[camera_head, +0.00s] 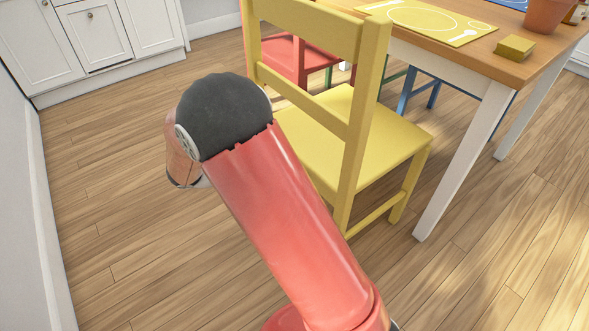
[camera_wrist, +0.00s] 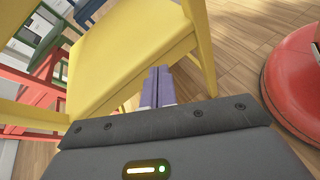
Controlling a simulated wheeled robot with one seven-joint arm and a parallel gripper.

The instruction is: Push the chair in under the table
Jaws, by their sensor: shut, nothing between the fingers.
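The yellow chair (camera_head: 355,135) stands upright in the head view, its slatted back nearest me and its seat towards the table (camera_head: 548,68). Much of the seat is in the open, in front of the table edge. The table has a wooden top and white legs. In the wrist view the yellow seat (camera_wrist: 115,50) fills the upper left. My gripper (camera_wrist: 160,70) is shut and empty, its fingertips close to the seat's edge; I cannot tell whether they touch it. In the head view my own arm hides the gripper.
A red chair (camera_head: 290,55) stands beyond the yellow one, and a blue chair (camera_head: 425,92) shows under the table. A yellow placemat (camera_head: 415,17), a yellow block (camera_head: 514,48) and a terracotta pot (camera_head: 547,14) are on the tabletop. White cabinets (camera_head: 95,35) line the back left. The left floor is clear.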

